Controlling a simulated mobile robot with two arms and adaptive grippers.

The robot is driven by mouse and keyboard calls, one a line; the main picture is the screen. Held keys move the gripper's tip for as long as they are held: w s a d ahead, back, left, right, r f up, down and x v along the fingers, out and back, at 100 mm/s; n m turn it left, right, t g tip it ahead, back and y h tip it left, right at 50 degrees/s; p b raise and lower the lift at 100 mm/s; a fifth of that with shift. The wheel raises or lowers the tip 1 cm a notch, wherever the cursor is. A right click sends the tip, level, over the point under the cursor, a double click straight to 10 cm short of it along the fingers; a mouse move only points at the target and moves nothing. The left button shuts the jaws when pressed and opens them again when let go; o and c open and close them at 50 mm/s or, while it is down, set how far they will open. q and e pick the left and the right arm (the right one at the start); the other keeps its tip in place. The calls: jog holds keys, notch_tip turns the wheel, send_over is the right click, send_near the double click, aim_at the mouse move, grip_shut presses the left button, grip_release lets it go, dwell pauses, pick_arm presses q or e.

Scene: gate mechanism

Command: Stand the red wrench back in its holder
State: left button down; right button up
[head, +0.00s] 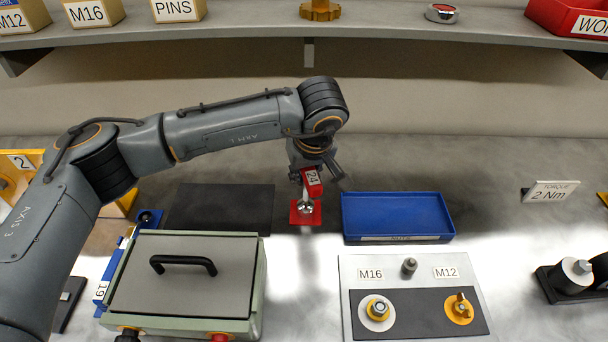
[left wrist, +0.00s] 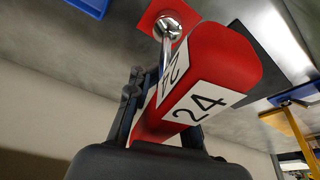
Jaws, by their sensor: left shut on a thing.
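The red wrench (head: 312,182) has a red handle with a white "24" label and a chrome shaft. My left gripper (head: 318,168) is shut on its handle and holds it roughly upright at mid-table. In the left wrist view the red handle (left wrist: 215,75) lies between the dark fingers (left wrist: 165,125), and the chrome end points at a red square base (left wrist: 160,12). The red square base (head: 294,217) lies on the table directly under the wrench, with chrome showing over its middle. I cannot tell whether the chrome end is seated in it. My right gripper is out of view.
A blue tray (head: 397,238) is close on the right and a dark mat (head: 218,208) on the left. A green case (head: 186,275) with a black handle stands front left. A plate labelled M16 and M12 (head: 346,290) lies front right. A shelf (head: 400,31) runs along the back.

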pick_arm(q)
jog(key=c, duration=1.1)
grip_release()
notch_tip(320, 180, up, 7)
jog(key=p, duration=0.2)
jog(key=shift+p, duration=0.35)
